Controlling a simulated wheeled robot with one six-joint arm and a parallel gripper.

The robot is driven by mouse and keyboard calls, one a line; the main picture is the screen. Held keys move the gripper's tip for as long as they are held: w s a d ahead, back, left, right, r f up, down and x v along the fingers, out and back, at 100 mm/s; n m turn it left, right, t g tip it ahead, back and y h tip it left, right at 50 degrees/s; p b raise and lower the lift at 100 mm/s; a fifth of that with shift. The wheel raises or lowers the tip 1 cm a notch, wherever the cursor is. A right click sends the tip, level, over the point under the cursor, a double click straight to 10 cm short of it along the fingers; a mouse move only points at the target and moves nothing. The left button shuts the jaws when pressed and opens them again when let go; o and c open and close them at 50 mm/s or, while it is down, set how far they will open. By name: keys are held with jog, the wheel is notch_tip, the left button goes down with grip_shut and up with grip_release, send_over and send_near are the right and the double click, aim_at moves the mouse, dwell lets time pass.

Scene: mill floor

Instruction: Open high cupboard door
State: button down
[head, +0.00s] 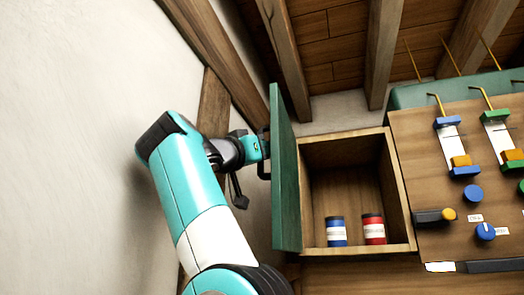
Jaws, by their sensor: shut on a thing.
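The high cupboard (403,190) is a wooden box on the wall in the middle of the head view. Its green door (286,175) is hinged on the left and stands wide open, seen nearly edge-on. The inside is in plain view. My gripper (264,150) is at the left side of the door, shut on its dark handle (263,168). The door edge and the gripper hide part of the handle and the fingertips. A blue can (337,232) and a red can (374,229) stand upright on the cupboard floor.
To the right is a wooden panel (418,150) with levers, a blue knob (473,193) and a yellow-tipped handle (448,214). Wooden beams (285,60) slope overhead. A pale wall (90,150) is close on the left of my arm.

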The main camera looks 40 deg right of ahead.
jog(key=shift+f, duration=0.2)
jog(key=c, duration=1.4)
grip_release()
jog(key=shift+w+a, duration=0.1)
jog(key=shift+r, duration=0.1)
